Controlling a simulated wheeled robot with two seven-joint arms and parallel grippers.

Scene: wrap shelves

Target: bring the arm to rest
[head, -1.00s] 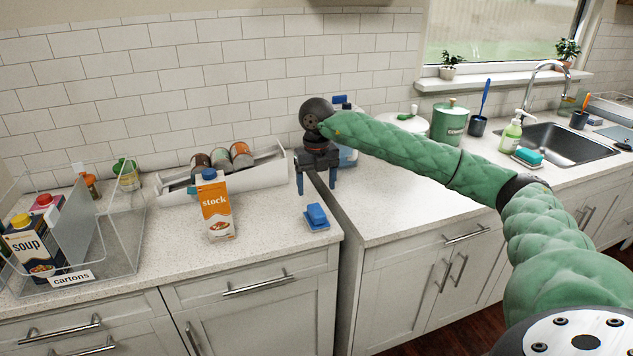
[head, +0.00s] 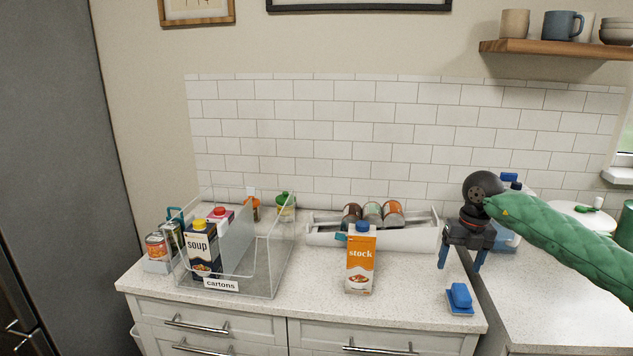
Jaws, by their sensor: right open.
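My right gripper (head: 460,258) hangs at the right of the head view, fingers pointing down. It is open and empty, above the counter and behind the blue sponge (head: 460,295) on its blue dish. My green right arm (head: 555,230) reaches in from the right. The orange and white stock carton (head: 360,262) stands upright on the counter, left of the gripper and apart from it. My left gripper is not in view.
A clear bin labelled cartons (head: 221,285) holds a soup carton (head: 202,250) and another carton. A white rack (head: 425,238) with several cans stands behind the stock carton. Small cans (head: 157,247) sit left of the bin. A gap splits the counter (head: 320,275) at the right.

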